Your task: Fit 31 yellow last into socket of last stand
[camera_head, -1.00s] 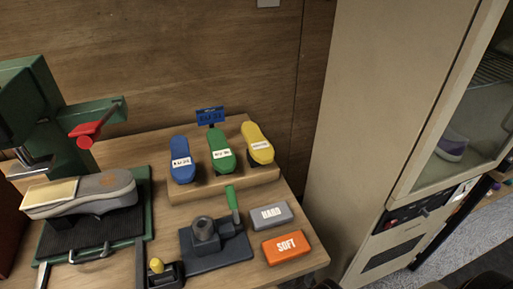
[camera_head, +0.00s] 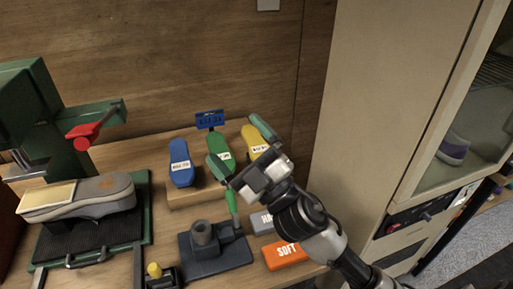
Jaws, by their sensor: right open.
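The yellow last (camera_head: 252,136) stands at the right end of a wooden rack, beside the green last (camera_head: 219,146) and the blue last (camera_head: 181,163). My right gripper (camera_head: 238,143) is open in front of the rack. One finger is over the green last and the other beside the yellow last's right edge in the picture. I cannot tell whether it touches either. The wrist hides the yellow last's lower part. The last stand (camera_head: 215,253), a dark base with a round socket (camera_head: 203,233) and a green-handled lever (camera_head: 233,206), sits in front, its socket empty. My left gripper is not in view.
A grey HARD block (camera_head: 262,222) and an orange SOFT block (camera_head: 284,256) lie right of the stand, partly behind my arm. A green press (camera_head: 75,130) with a grey shoe (camera_head: 90,197) stands left. A tall beige cabinet (camera_head: 380,110) rises at right.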

